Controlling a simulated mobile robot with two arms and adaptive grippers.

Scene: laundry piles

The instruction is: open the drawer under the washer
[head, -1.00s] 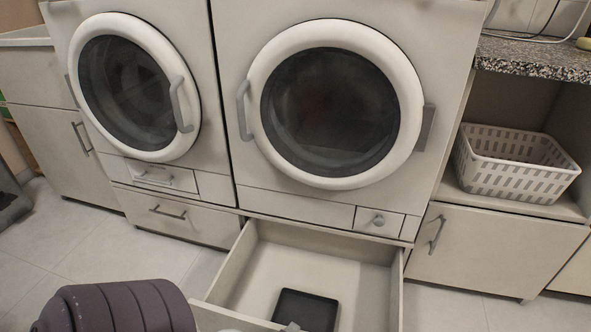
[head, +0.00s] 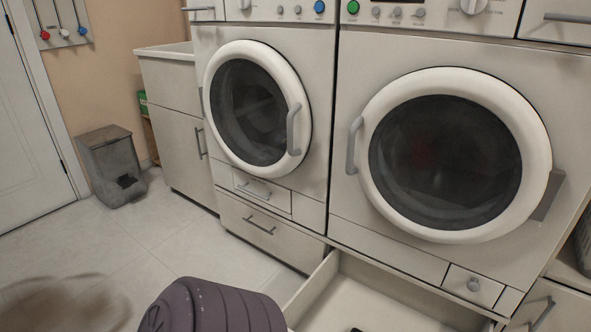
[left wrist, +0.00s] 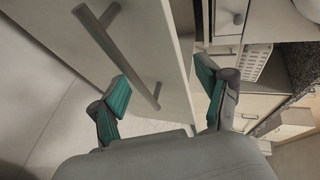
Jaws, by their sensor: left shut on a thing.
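Two front-loading machines stand side by side in the head view, a left one (head: 258,110) and a larger right one (head: 445,150). The drawer (head: 385,305) under the right machine is pulled out, and its front end is cut off by the frame's bottom. In the left wrist view, a drawer front panel (left wrist: 155,50) with a bar handle (left wrist: 118,55) runs between the two teal-padded fingers of my left gripper (left wrist: 163,90). The gripper is shut on this panel, one finger on each side. My right gripper is not in view.
The drawer (head: 262,235) under the left machine is closed. A grey bin (head: 110,165) stands on the floor at the left, near a door (head: 30,130). A cabinet (head: 175,135) stands left of the machines. Pale tiled floor lies open before them. A white basket (left wrist: 257,62) shows in the wrist view.

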